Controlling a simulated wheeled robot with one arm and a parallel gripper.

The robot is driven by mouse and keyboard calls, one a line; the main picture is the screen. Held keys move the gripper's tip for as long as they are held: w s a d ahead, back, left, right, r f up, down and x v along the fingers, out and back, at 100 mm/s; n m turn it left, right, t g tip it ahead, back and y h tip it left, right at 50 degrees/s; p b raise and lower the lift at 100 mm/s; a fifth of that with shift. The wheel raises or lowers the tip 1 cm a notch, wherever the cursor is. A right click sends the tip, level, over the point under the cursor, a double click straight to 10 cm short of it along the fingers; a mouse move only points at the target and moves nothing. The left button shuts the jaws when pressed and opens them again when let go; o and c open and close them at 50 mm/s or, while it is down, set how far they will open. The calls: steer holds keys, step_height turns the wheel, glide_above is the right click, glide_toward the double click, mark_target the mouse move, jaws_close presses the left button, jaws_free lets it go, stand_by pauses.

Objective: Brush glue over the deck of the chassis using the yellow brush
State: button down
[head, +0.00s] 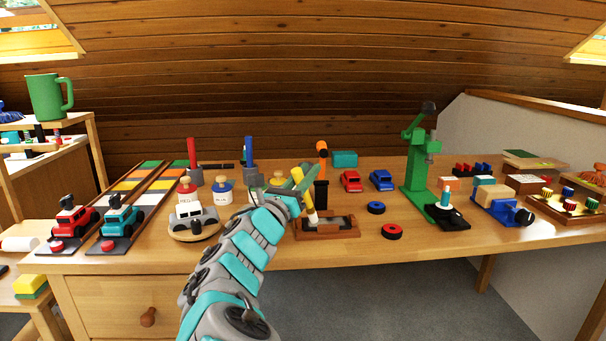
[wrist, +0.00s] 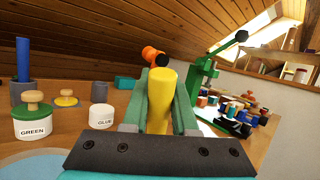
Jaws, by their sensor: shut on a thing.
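My gripper (head: 297,187) is shut on the yellow brush (head: 304,190). The brush is tilted, with its pale tip low at the left part of a wooden holder (head: 328,235). A dark piece with a grey top (head: 338,223), seemingly the chassis deck, sits in that holder. I cannot tell whether the tip touches it. In the wrist view the yellow handle (wrist: 160,98) stands between the two green-grey fingers, and the bristles are hidden. A white pot marked GLUE (wrist: 102,117) stands open to the left, with a yellow knobbed lid (wrist: 66,98) behind it.
A white car (head: 195,217) on a round stand and knobbed paint pots are left of my arm. Red (head: 392,231) and blue (head: 376,207) rings lie to the right. A green press (head: 416,165) stands farther right. Bare tabletop shows along the right front.

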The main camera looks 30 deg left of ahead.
steer(key=w+d, duration=0.3)
steer(key=d, duration=0.2)
steer(key=shift+w+d+b, duration=0.3)
steer(key=shift+d+b, duration=0.1)
steer(key=shift+b, duration=0.05)
stand_by(3.0)
steer(key=shift+r+p, duration=0.6)
steer(key=shift+r, duration=2.35)
